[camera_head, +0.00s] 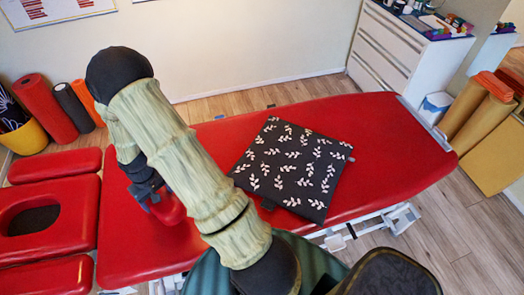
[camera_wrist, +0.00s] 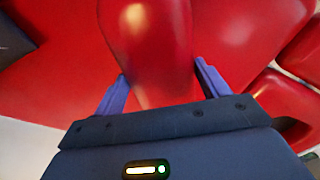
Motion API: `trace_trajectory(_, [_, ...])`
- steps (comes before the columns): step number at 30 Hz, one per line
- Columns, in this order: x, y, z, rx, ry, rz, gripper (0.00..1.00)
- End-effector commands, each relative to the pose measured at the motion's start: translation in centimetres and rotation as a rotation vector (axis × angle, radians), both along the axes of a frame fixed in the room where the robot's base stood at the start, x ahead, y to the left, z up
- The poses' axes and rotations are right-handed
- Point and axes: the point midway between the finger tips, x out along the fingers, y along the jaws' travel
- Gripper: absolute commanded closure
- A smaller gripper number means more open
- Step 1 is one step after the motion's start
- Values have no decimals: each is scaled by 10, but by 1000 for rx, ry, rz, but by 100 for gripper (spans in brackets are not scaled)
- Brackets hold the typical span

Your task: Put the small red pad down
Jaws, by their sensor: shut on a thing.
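The small red pad (camera_wrist: 150,45) is a rounded, glossy red piece between the two blue-grey fingers of my gripper (camera_wrist: 161,75) in the wrist view. My gripper is shut on it. In the head view the pad (camera_head: 168,209) shows partly behind my arm, below my gripper (camera_head: 158,192), over the left part of the red treatment table (camera_head: 390,150). Red on red, I cannot tell whether the pad touches the table top. My arm hides part of the gripper in the head view.
A dark cushion with white leaves (camera_head: 295,165) lies mid-table. The table's right end is bare. Red headrest cushions (camera_head: 50,200) adjoin the left end. A white drawer cabinet (camera_head: 395,55) and rolled mats (camera_head: 475,105) stand right; a yellow bin (camera_head: 25,137) and rolls (camera_head: 45,105) stand left.

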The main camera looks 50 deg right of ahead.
Motion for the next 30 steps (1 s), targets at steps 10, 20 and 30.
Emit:
trace_trajectory(10, [0,3,0,0,0,7,52])
trace_trajectory(20, [2,3,4,-8,-20,-119,52])
trace_trajectory(30, [2,3,25,-28,-87,-496,52])
